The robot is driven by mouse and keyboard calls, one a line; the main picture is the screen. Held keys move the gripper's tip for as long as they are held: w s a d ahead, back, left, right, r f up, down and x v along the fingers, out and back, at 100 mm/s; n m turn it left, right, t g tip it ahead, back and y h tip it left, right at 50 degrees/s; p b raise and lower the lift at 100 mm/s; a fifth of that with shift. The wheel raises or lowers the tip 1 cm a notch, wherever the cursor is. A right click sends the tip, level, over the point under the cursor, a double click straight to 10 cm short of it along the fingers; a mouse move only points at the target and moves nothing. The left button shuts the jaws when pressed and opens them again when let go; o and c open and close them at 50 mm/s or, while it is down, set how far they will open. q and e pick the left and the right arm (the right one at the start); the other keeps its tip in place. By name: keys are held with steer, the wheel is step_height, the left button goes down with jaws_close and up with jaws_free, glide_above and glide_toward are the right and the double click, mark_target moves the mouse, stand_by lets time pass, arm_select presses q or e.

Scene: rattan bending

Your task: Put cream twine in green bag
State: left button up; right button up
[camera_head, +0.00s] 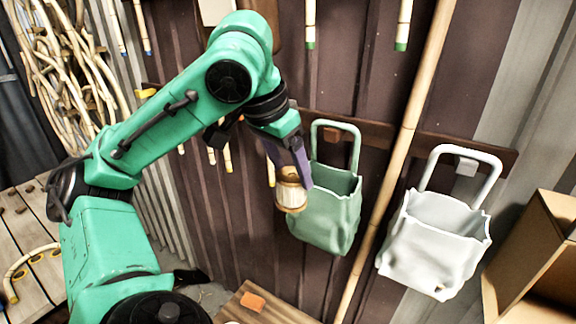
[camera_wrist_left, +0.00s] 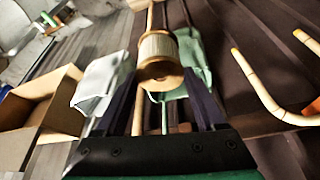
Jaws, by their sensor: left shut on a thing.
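My left gripper (camera_head: 288,160) is shut on the cream twine (camera_head: 290,190), a spool with wooden ends. The spool hangs beside the upper left edge of the green bag (camera_head: 325,215), overlapping it in the head view; I cannot tell its exact depth from the bag. The green bag hangs open-topped by its handle on the wall. In the left wrist view the cream twine (camera_wrist_left: 160,55) sits between the fingers (camera_wrist_left: 165,80), with part of the green bag (camera_wrist_left: 194,62) behind it. My right gripper is not in view.
A white bag (camera_head: 435,245) hangs to the right of the green one. A long bamboo pole (camera_head: 400,150) stands between them. A cardboard box (camera_head: 535,250) is at the far right. A wooden surface with an orange block (camera_head: 253,301) lies below.

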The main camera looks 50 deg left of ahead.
arm_select(q)
steer(key=shift+w+a+p, duration=0.4)
steer(key=shift+a, duration=0.05)
steer(key=w+a+f+p, duration=0.1)
steer(key=w+a+p, duration=0.2)
steer(key=w+p, duration=0.6)
steer(key=w, duration=0.3)
steer(key=shift+a+f, duration=0.2)
steer(key=shift+f, duration=0.15)
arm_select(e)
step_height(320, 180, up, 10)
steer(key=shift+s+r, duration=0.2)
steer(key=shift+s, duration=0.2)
arm_select(q)
steer(key=shift+w, duration=0.1)
